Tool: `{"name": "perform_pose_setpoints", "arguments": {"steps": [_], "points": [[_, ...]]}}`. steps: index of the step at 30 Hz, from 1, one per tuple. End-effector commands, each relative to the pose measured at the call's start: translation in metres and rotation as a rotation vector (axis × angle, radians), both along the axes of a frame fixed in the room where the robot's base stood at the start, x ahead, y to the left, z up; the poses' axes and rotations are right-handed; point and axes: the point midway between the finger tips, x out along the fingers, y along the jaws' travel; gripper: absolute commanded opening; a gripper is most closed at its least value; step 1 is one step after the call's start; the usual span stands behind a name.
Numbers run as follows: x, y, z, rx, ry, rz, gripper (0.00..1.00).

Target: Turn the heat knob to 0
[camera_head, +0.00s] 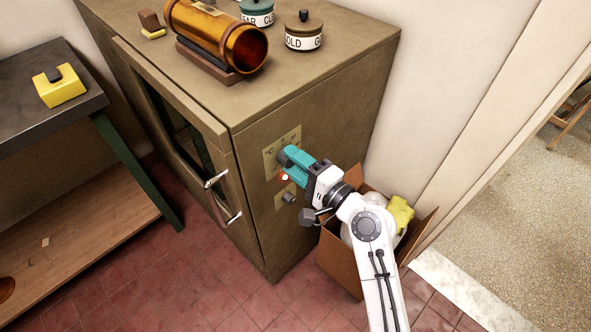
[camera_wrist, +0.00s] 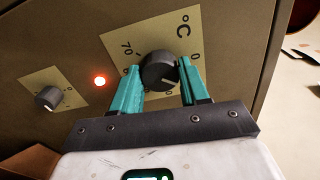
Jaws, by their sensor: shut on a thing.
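The heat knob (camera_wrist: 158,70) is round and dark, on a cream dial plate (camera_wrist: 117,42) marked °C, with 70 and 0 among its figures. A pale pointer line shows on the knob's face, toward its lower side in the wrist view. My gripper (camera_wrist: 160,76) has its two teal fingers on either side of the knob and is shut on it. In the head view my gripper (camera_head: 293,158) reaches the oven's (camera_head: 262,208) side panel, and its fingers hide most of the knob. The dial plate (camera_head: 270,158) shows partly behind them.
A red lamp (camera_wrist: 99,80) glows beside the dial. A second, smaller knob (camera_wrist: 48,98) sits on its own plate. A cardboard box (camera_head: 342,262) stands below my arm. The oven top holds a copper tube (camera_head: 215,36) and two lidded pots, one brown (camera_head: 303,32).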

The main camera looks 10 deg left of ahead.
Motion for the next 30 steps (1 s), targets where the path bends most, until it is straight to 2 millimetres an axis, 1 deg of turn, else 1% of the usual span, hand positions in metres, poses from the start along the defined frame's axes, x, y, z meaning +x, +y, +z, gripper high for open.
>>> {"name": "perform_pose_setpoints", "arguments": {"steps": [1, 15, 21, 30], "points": [[-0.0005, -0.0001, -0.0064, -0.029, -0.036, 0.0, 0.14], [-0.0004, 0.0004, -0.0065, -0.286, -0.363, 0.002, 0.14], [-0.0004, -0.0001, -0.0059, -0.362, -0.459, 0.002, 0.14], [-0.0003, -0.0002, -0.0048, -0.42, -0.53, 0.002, 0.14]]}}
